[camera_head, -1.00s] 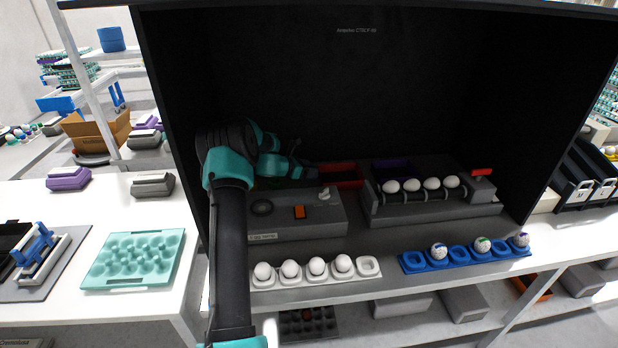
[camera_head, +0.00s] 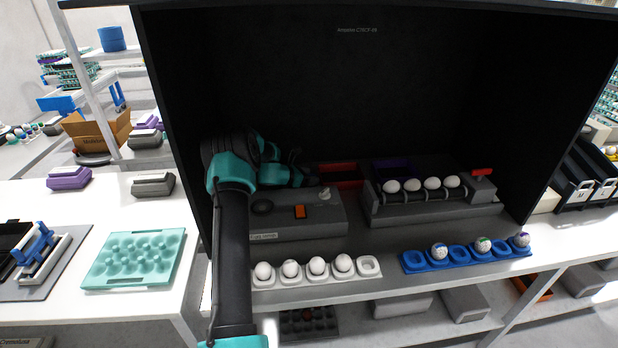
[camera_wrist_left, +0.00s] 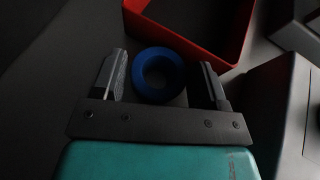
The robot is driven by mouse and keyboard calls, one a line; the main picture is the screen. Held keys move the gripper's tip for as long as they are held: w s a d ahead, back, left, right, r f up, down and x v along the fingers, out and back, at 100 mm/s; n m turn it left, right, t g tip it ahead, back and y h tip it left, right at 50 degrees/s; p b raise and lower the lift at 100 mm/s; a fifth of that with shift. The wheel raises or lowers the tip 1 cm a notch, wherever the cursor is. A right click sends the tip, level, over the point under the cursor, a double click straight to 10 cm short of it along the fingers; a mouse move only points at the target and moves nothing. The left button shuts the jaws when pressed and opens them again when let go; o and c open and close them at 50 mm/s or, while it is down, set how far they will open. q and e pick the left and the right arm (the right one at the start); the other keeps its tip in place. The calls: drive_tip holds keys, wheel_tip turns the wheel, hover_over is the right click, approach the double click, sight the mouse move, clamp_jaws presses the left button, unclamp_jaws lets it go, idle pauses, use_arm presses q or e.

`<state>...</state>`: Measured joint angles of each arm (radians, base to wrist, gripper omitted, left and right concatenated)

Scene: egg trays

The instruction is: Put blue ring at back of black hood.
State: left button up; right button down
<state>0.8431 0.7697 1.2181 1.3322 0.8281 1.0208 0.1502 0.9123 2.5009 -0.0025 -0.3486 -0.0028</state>
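The blue ring (camera_wrist_left: 140,77) lies between the two fingers of my left gripper (camera_wrist_left: 162,60) in the left wrist view, with a gap on each side. The fingers are open. The ring appears to rest flat on the dark floor, close to a red tray (camera_wrist_left: 196,46). In the head view my left arm reaches into the black hood (camera_head: 300,85), and its gripper (camera_head: 312,173) is behind the grey box at the hood's left side. The ring is hidden in the head view. My right gripper is not in view.
Inside the hood stand a grey box (camera_head: 330,222) with an orange switch and a grey roller unit (camera_head: 440,213) holding several eggs. A white egg strip (camera_head: 320,279) and a blue egg strip (camera_head: 415,265) lie along the front. A grey block's edge (camera_wrist_left: 275,95) is right of the gripper.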

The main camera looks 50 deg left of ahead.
use_arm(q)
drive_tip(key=shift+r, duration=0.15)
drive_tip(key=v, duration=0.7)
drive_tip(key=shift+s, duration=0.2)
idle(0.4)
